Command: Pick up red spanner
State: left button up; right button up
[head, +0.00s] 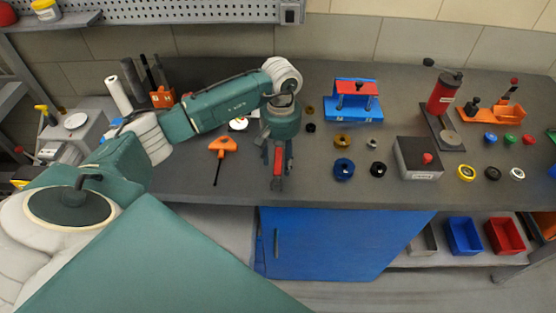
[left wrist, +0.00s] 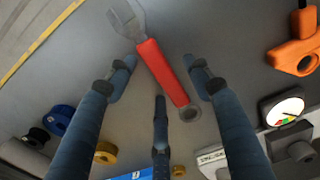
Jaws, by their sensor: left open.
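The red spanner (left wrist: 163,72) has a red handle and grey metal ends. In the left wrist view it lies on the grey bench, slanting between the fingers, with its open jaw at the top and its ring end lower right. In the head view the spanner (head: 278,165) shows under my left gripper (head: 277,160), partly hidden by it. My left gripper (left wrist: 162,82) is open, with fingers on both sides of the handle and apart from it. My right gripper is not in either view.
An orange T-handled tool (head: 222,148) lies left of the spanner. A round dial gauge (left wrist: 284,108) is nearby. The bench's front edge is close.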

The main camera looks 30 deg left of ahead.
pick_arm(q)
grip_shut()
dwell(0.3)
